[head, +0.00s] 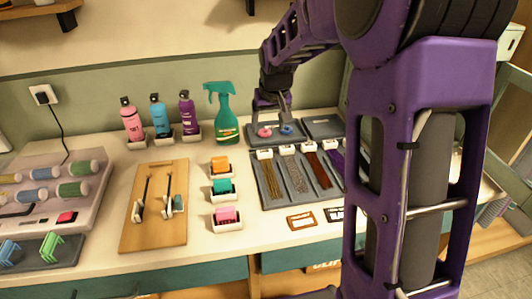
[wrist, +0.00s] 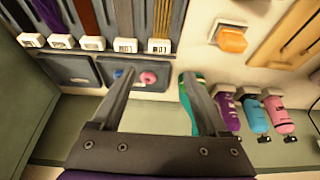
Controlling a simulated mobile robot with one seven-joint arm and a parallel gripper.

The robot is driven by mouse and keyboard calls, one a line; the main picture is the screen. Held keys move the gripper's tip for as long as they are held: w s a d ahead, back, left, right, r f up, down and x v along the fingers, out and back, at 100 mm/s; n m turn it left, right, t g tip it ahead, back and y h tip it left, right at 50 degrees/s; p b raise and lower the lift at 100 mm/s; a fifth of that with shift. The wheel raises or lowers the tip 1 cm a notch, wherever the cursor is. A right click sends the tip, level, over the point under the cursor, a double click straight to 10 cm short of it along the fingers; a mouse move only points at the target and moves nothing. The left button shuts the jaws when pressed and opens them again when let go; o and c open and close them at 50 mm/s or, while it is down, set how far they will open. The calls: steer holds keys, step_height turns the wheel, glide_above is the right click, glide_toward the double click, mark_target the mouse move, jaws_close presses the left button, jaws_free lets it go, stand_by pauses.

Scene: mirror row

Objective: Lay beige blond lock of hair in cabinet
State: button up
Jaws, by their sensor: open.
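The beige blond lock of hair (head: 271,182) looks like the golden strand at the left end of a row of hair locks, each under a white clip. In the wrist view it is the strand (wrist: 165,16) at the top, right of the grey one. My gripper (head: 273,121) is open and empty above the back of the counter, behind the row of clips. Its two fingers (wrist: 155,82) are spread in the wrist view, with the blond strand's clip beyond them. No cabinet can be made out for certain; teal fronts (head: 190,282) show below the counter.
Behind the clips a dark tray (head: 318,127) holds a pink and a blue round piece. A green spray bottle (head: 222,115) stands close left of my gripper. Three small colored boxes (head: 226,214) and a wooden board (head: 152,225) lie farther left.

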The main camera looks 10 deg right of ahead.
mark_target(265, 153)
steer(key=b+x, duration=0.1)
steer(key=x, duration=0.3)
steer(key=b+x, duration=0.2)
steer(key=x, duration=0.3)
steer(key=b+x, duration=0.1)
steer(key=x, duration=0.4)
steer(key=shift+s+f, duration=0.2)
steer(key=shift+f, duration=0.15)
steer(key=shift+r, duration=0.1)
jaws_close()
